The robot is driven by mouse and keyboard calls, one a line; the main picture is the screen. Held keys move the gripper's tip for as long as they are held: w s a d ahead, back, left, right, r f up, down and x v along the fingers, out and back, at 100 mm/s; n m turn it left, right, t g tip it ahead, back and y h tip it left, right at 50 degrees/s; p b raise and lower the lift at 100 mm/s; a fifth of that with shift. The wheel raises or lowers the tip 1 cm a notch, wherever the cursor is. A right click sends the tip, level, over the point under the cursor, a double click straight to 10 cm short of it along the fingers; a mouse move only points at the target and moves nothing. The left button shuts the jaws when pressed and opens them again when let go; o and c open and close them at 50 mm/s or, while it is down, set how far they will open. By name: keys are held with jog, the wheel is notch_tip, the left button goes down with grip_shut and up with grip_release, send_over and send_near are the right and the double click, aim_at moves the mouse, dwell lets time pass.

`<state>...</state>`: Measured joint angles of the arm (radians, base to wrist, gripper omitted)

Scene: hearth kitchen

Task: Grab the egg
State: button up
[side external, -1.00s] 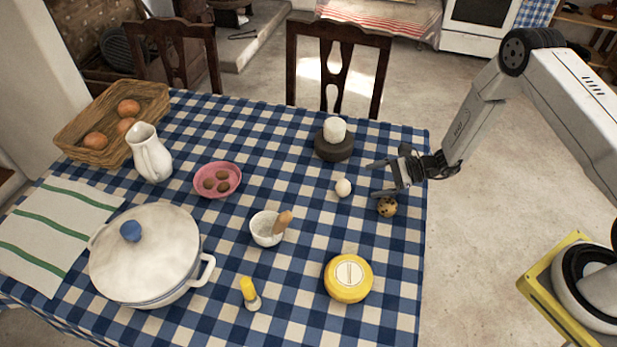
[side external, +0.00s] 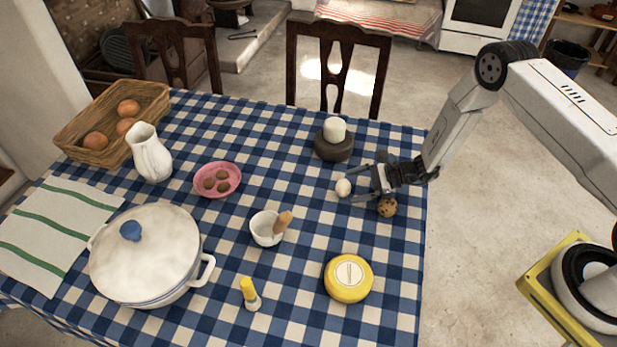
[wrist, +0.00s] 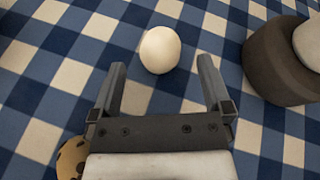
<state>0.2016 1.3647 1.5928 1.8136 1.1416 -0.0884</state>
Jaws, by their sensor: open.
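The white egg (side external: 343,188) lies on the blue-and-white checked tablecloth, near the right side of the table. In the wrist view the egg (wrist: 160,50) lies just beyond the fingertips, roughly centred between them. My gripper (side external: 354,184) is open and empty, low over the cloth, its fingers pointing left at the egg. The fingers (wrist: 162,68) show on both sides in the wrist view, with bare cloth between them.
A brown speckled ball-like thing (side external: 387,207) sits close beside my gripper. A dark round stand (side external: 334,150) with a white piece (side external: 334,129) on it is behind the egg. A yellow round tin (side external: 348,278) and a mortar (side external: 264,229) with pestle stand nearer. Cloth left of the egg is clear.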

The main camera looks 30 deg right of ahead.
jog(key=shift+x, duration=1.3)
jog(key=c, duration=1)
